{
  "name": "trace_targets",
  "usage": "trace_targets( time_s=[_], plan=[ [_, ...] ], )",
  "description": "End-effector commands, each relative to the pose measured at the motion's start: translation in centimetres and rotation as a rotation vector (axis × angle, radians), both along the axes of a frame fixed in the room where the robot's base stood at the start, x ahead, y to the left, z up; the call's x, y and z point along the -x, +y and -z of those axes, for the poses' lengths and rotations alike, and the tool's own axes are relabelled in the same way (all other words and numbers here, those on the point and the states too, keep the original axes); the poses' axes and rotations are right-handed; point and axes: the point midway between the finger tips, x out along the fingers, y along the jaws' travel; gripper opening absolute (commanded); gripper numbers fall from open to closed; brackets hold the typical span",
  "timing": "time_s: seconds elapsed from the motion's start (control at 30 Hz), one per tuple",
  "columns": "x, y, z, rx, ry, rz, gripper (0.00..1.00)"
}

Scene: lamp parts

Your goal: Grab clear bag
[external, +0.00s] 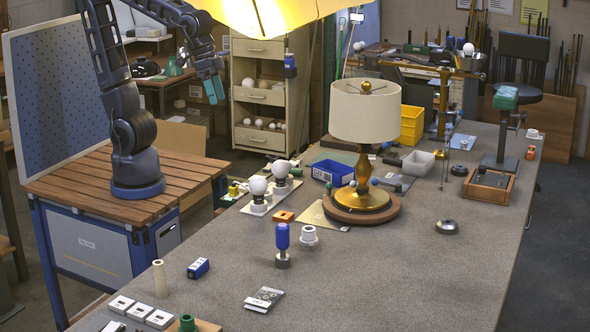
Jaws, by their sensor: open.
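A small flat packet (264,299), which looks like the clear bag, lies on the grey table's near part. It has a pale, partly see-through face with small dark marks and a dark lower strip. My gripper (213,90) is high at the upper left, with teal fingertips pointing down. It is open and empty, well above and behind the bag and not touching anything. The bag is fully in view.
A blue-handled tool (282,240) stands upright behind the bag. A blue box (198,268), a cream tube (159,279) and white switch plates (140,311) are to its left. A brass lamp (363,130) stands farther back. The table right of the bag is clear.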

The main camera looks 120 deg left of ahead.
Motion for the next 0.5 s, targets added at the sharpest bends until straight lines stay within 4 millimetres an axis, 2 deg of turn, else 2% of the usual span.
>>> trace_targets(
  time_s=[0.1, 0.33, 0.5],
  plan=[
    [-3.2, -1.7, 0.7, 0.034, 0.024, -0.067, 0.80],
    [-9.1, -5.1, 2.6, 0.105, 0.067, -0.207, 0.80],
    [-13.2, -7.8, 4.6, 0.160, 0.106, -0.310, 0.80]
  ],
)
